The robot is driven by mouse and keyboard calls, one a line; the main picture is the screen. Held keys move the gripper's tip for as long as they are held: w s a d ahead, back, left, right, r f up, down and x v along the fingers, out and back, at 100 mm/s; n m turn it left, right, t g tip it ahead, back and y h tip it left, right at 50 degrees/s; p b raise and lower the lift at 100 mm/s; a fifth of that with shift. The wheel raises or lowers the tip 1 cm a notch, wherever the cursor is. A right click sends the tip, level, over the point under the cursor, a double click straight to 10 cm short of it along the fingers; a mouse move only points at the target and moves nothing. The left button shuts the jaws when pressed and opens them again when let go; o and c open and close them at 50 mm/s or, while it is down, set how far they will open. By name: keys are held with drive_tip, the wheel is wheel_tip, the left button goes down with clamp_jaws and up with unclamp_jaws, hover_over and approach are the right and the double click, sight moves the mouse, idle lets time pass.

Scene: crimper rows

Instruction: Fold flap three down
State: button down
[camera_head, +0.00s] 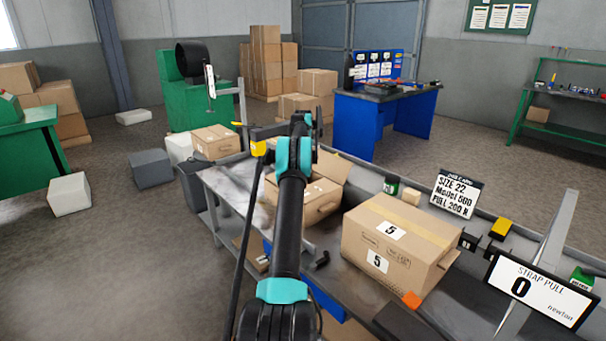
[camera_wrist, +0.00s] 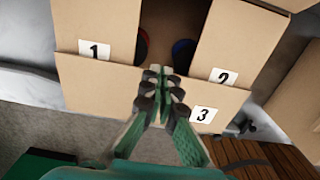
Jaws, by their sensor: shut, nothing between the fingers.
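In the wrist view an open carton has flap one (camera_wrist: 92,25) on the left and flap two (camera_wrist: 238,45) on the right, both lying inward across the top with a gap between them. Flap three (camera_wrist: 110,90), marked 3, runs across the near side; its exact angle is unclear. My gripper (camera_wrist: 165,75) is shut and empty, its fingertips over the middle of flap three, at the gap; contact cannot be told. Dark round items with red and blue show inside. In the head view the carton (camera_head: 318,200) is partly hidden behind my arm, with a raised flap at its far side.
A closed carton marked 5 (camera_head: 395,245) stands on the bench right of the open carton. A smaller carton (camera_head: 215,141) is at the left end. A size sign (camera_head: 455,194) and a strap-pull display (camera_head: 540,288) stand along the right side.

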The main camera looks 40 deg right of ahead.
wheel_tip(320, 180, up, 9)
drive_tip(key=s+a+f+m+h, duration=0.1)
drive_tip(key=a+m+h, duration=0.45)
drive_tip(key=m, duration=1.25)
drive_tip(key=a+m+h, duration=0.4)
drive_tip(key=a+m, duration=0.2)
drive_tip(key=m, duration=1.2)
drive_tip(key=shift+t, duration=0.3)
drive_tip(key=x, duration=1)
drive_tip(key=shift+s+d+f, duration=0.1)
drive_tip(key=shift+s+f, duration=0.05)
drive_tip(key=shift+f, duration=0.2)
wheel_tip(320, 180, down, 2)
drive_tip(key=shift+f, duration=0.9)
